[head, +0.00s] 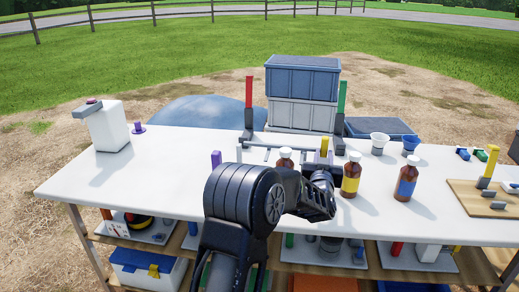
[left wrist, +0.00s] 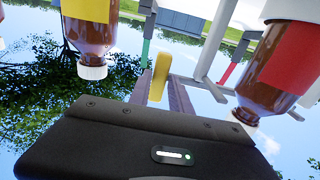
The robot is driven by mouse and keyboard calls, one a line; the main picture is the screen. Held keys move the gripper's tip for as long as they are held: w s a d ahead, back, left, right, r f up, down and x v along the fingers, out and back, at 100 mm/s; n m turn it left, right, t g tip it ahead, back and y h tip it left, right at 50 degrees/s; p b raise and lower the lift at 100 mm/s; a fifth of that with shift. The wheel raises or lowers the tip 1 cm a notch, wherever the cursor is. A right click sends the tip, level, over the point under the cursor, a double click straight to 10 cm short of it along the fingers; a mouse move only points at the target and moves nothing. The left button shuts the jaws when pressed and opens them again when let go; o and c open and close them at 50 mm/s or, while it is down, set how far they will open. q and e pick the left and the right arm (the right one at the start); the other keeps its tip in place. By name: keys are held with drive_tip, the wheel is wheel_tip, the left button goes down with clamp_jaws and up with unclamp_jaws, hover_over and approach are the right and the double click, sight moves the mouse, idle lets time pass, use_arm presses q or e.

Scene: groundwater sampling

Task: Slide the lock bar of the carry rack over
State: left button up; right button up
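The carry rack is a grey frame on the white table, with a red post (head: 249,92) and a green post (head: 342,97); pale rods (head: 258,147) lie in front of them. A yellow upright tab (head: 324,146), which may be the lock bar's handle, stands near the rack's front right. My left gripper (head: 322,160) is right at this tab. The left wrist view shows the yellow tab (left wrist: 159,76) beside greyish finger parts. My arm hides part of the rack. My right gripper is not in view.
Brown bottles with yellow (head: 351,176) and blue (head: 405,180) labels stand right of my gripper; another bottle (head: 285,158) stands close on its left. Stacked blue and white crates (head: 303,80) stand behind. Cups (head: 379,142) are at the right. The left table area is mostly clear.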

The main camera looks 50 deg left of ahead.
use_arm(q)
clamp_jaws()
drive_tip(key=shift+d, duration=0.1)
drive_tip(key=shift+w+d, duration=0.4)
drive_tip(key=shift+d, duration=0.1)
drive_tip(key=shift+w+d, duration=0.3)
drive_tip(key=shift+d, duration=0.15)
drive_tip(key=shift+w+d, duration=0.1)
drive_tip(key=shift+w+d, duration=0.25)
drive_tip(key=shift+d, duration=0.1)
drive_tip(key=o, duration=0.6)
unclamp_jaws()
drive_tip(key=shift+c, duration=0.2)
